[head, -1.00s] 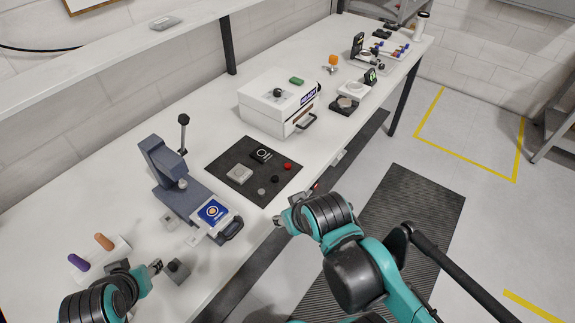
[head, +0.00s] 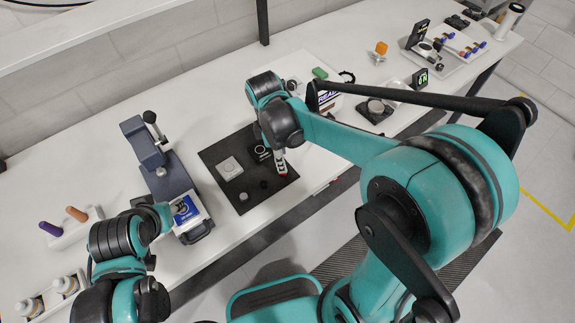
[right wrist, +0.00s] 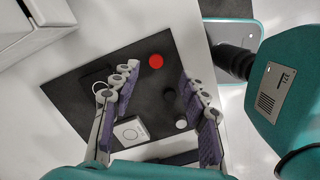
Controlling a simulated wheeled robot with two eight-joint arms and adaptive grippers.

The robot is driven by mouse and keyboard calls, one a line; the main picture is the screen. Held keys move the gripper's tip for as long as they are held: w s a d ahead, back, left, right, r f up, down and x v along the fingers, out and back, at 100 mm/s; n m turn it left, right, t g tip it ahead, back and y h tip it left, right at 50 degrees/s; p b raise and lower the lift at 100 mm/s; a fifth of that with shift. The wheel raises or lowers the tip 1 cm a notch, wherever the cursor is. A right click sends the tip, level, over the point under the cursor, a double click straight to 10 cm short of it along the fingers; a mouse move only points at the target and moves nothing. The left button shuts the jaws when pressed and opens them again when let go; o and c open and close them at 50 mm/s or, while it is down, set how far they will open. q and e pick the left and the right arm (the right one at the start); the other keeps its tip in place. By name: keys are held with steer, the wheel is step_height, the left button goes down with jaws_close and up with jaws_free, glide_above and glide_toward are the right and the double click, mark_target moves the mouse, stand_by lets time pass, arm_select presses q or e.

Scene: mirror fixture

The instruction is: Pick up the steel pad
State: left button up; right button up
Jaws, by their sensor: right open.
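A dark square mat (head: 215,150) on the bench holds a light grey square block (head: 230,168), a small grey disc (head: 243,196), a black disc (head: 263,184) and a red disc (right wrist: 156,61). I cannot tell for certain which grey piece is the steel pad. In the right wrist view, the grey disc (right wrist: 180,124) and square block (right wrist: 130,130) show between or beside the fingers. My right gripper (right wrist: 158,80) is open and empty above the mat; it also shows in the head view (head: 280,165). My left gripper (head: 178,209) is by the blue-labelled plate, its jaws unclear.
A dark press fixture (head: 165,165) stands left of the mat. A white box (head: 320,98) stands behind my right arm. Further items stand at the far right end.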

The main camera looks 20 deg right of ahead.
step_height(320, 180, down, 2)
steer(key=shift+f+b, duration=0.1)
steer(key=shift+b, duration=0.2)
arm_select(q)
step_height(320, 180, down, 3)
steer(key=shift+f+b, duration=0.15)
steer(key=shift+b, duration=1)
arm_select(e)
steer(key=f, duration=0.5)
steer(key=shift+w, duration=0.25)
steer(key=shift+d+r, duration=0.1)
steer(key=shift+r, duration=0.05)
jaws_close()
